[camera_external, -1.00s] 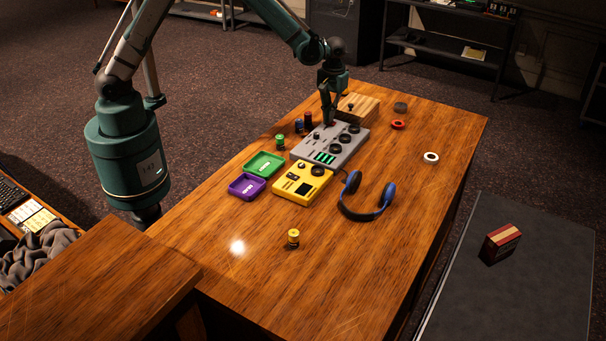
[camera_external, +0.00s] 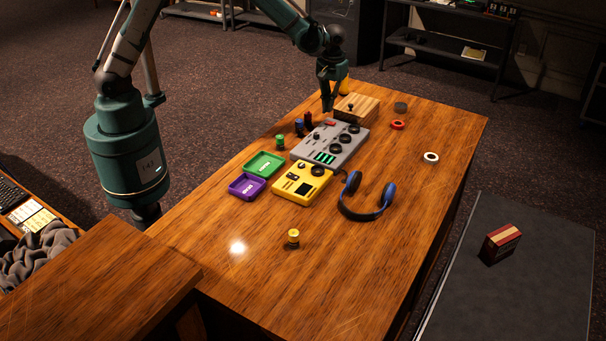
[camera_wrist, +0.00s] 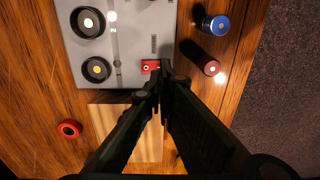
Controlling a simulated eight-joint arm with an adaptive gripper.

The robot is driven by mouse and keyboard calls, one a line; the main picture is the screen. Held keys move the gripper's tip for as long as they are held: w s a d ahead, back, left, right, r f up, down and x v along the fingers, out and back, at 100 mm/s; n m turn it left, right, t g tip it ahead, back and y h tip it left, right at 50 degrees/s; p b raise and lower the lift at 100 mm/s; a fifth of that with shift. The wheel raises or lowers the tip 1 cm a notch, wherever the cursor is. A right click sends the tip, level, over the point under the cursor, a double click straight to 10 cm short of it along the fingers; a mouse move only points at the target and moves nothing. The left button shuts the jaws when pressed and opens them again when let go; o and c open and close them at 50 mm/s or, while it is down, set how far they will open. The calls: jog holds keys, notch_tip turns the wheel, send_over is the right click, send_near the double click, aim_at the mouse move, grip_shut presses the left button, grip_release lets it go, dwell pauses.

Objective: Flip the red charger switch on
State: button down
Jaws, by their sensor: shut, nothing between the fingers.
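A small red switch (camera_external: 330,123) sits at the far edge of the grey mixing panel (camera_external: 318,151). In the wrist view the red switch (camera_wrist: 149,66) lies just beside my fingertips, which partly cover it. Whether it is on or off is too small to tell. My gripper (camera_external: 327,108) is shut and empty, pointing down just above and behind the switch. In the wrist view my gripper (camera_wrist: 163,72) shows its fingers together. I cannot tell whether they touch the switch.
A wooden box (camera_external: 370,107) with a black lever stands close behind the panel. Blue and dark red cylinders (camera_wrist: 216,24) stand beside it. A yellow device (camera_external: 285,189), green tray (camera_external: 250,166), purple tray (camera_external: 234,190) and headphones (camera_external: 350,212) lie nearer. The front of the desk is mostly clear.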

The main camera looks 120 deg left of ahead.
notch_tip(320, 180, up, 9)
jog(key=s, duration=0.1)
dwell(0.4)
jog(key=shift+r, duration=0.1)
dwell(0.4)
jog(key=s+d+r+m+t+y+b, duration=0.15)
jog(key=d+r+m, duration=0.4)
jog(key=d, duration=0.95)
jog(key=d+r+m+t, duration=0.25)
jog(key=d+r, duration=0.65)
jog(key=d, duration=0.6)
jog(key=s+d+f+m+t+b, duration=0.1)
jog(key=s+d+m, duration=0.4)
jog(key=s+d, duration=0.3)
jog(key=s+d+f+m+t+h+b, duration=0.1)
jog(key=s+d+m, duration=0.4)
jog(key=d, duration=1.1)
jog(key=s+t, duration=0.1)
jog(key=s, duration=0.2)
jog(key=shift+s+d+t, duration=0.15)
jog(key=shift+s+t, duration=0.15)
jog(key=shift+s, duration=0.05)
